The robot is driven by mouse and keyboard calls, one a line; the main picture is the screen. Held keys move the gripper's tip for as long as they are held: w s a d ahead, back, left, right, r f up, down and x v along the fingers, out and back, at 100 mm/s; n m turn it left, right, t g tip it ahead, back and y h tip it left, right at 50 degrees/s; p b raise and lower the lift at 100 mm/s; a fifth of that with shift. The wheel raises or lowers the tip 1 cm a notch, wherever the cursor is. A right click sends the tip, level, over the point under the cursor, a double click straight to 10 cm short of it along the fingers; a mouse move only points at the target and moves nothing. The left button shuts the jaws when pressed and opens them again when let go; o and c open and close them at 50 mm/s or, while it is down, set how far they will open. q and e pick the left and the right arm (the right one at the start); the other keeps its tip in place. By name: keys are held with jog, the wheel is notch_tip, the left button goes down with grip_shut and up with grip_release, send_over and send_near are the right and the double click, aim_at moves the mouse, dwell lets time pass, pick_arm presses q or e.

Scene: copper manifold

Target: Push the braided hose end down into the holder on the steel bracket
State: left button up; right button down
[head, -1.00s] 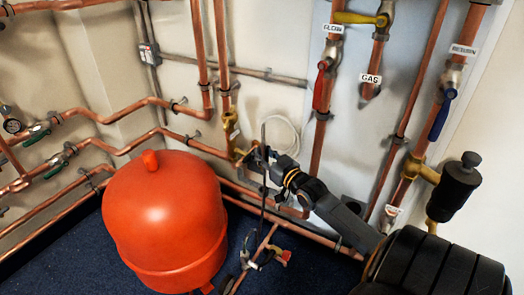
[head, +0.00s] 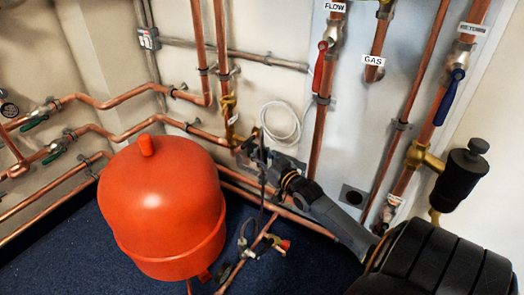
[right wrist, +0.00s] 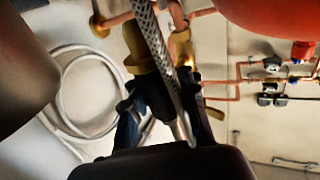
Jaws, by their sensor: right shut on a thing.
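My right gripper (head: 257,154) is near the wall pipes, just right of the red tank, and shut on the braided hose. In the right wrist view the silver braided hose (right wrist: 158,45) runs from the top edge down between the dark fingers of the gripper (right wrist: 168,95). Its smooth metal end (right wrist: 187,130) points toward the gripper's palm. In the head view the hose is only a thin dark line at the gripper. I cannot make out the steel bracket or its holder in either view. My left gripper is not in view.
A red tank (head: 165,205) stands left of the gripper. Brass fittings (right wrist: 140,60) are close behind the hose. A coiled white cable (head: 281,122) hangs on the wall. Copper pipes (head: 318,140) and a valve with a red handle (head: 318,68) are to the right.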

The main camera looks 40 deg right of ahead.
jog(key=shift+f, duration=0.3)
jog(key=shift+p, duration=0.3)
dwell(0.4)
jog(key=shift+f+b, duration=0.95)
jog(key=shift+f, duration=0.6)
dwell(0.4)
jog(key=c, duration=1)
grip_release()
jog(key=shift+f, duration=0.1)
jog(key=shift+s+a+f, duration=0.1)
jog(key=shift+s+f, duration=0.1)
jog(key=s, duration=0.4)
jog(key=s+a, duration=0.1)
jog(key=s, duration=0.6)
jog(key=shift+s+a+r, duration=0.2)
jog(key=shift+s+r, duration=0.1)
jog(key=shift+r, duration=0.1)
